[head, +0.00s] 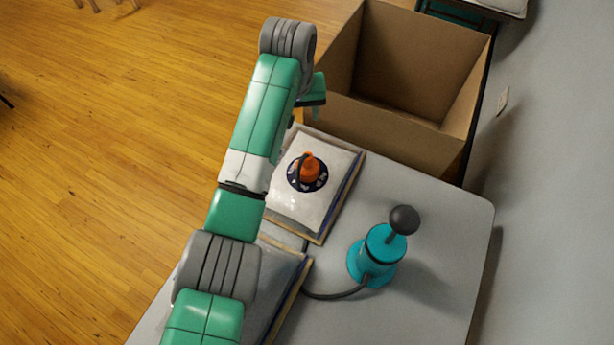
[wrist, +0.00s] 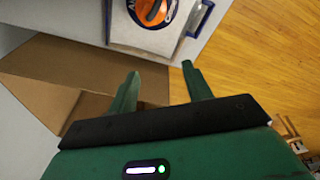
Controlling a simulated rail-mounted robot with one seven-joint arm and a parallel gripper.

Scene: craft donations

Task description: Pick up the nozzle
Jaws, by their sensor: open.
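An orange piece (head: 310,167), which looks like the nozzle, stands on a round dark-blue and white patterned disc (head: 294,175). The disc lies on a white-topped book or panel (head: 306,213) on the table. In the wrist view the orange piece (wrist: 153,9) is at the top edge, partly cut off, beyond my fingertips. My gripper (wrist: 160,69) is open, with nothing between its two green fingers. In the head view my gripper is mostly hidden behind the arm, to the far side of the orange piece and apart from it.
A teal pump-like object (head: 379,252) with a black ball knob and dark hose stands at right on the grey table (head: 440,222). A large open cardboard box (head: 397,130) is just behind the table. Another panel (head: 272,290) lies nearer, partly under my arm. A wall is at right.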

